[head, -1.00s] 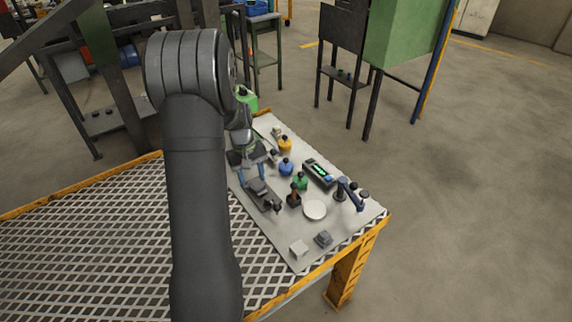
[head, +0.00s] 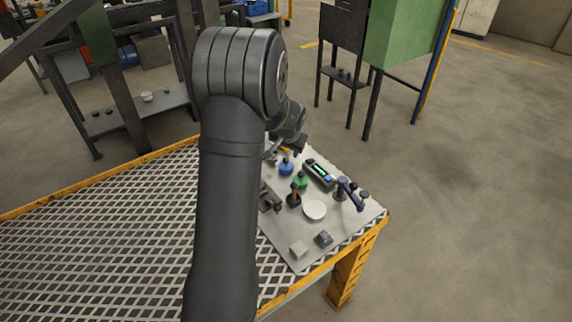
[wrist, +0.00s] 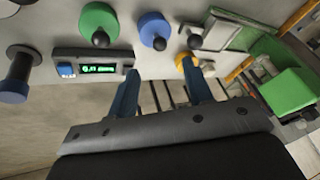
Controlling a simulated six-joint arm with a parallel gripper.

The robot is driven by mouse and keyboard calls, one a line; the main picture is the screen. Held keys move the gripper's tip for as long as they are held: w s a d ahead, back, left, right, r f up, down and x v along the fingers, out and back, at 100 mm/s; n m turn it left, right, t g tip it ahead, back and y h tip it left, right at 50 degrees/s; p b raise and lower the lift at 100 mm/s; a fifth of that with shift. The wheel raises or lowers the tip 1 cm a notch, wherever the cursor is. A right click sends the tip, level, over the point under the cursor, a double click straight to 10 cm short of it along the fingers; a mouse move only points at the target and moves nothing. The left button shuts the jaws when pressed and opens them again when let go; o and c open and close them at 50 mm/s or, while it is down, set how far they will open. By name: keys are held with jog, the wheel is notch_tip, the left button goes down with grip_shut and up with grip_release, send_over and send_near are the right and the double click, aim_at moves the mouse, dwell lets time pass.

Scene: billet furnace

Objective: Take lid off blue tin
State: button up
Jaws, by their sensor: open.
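The blue tin (head: 286,168) stands on the grey board, with a dark knob on its lid. In the wrist view the blue tin (wrist: 152,25) is at the top middle, just beyond my fingertips and between their lines. My gripper (wrist: 160,68) is open, its two blue fingers apart with nothing between them. No contact with the tin or its knob shows. In the head view my arm hides much of the gripper, which is near the blue tin's far side.
A green tin (wrist: 98,20) stands beside the blue one. A yellow tin (wrist: 184,62) is partly behind my right finger. A meter with a lit green display (wrist: 98,68) lies close by. A white dish (head: 315,210) and a blue jointed stand (head: 346,190) are nearer the front.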

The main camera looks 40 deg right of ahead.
aim_at(286, 159)
jog(key=shift+x, duration=4.05)
grip_shut()
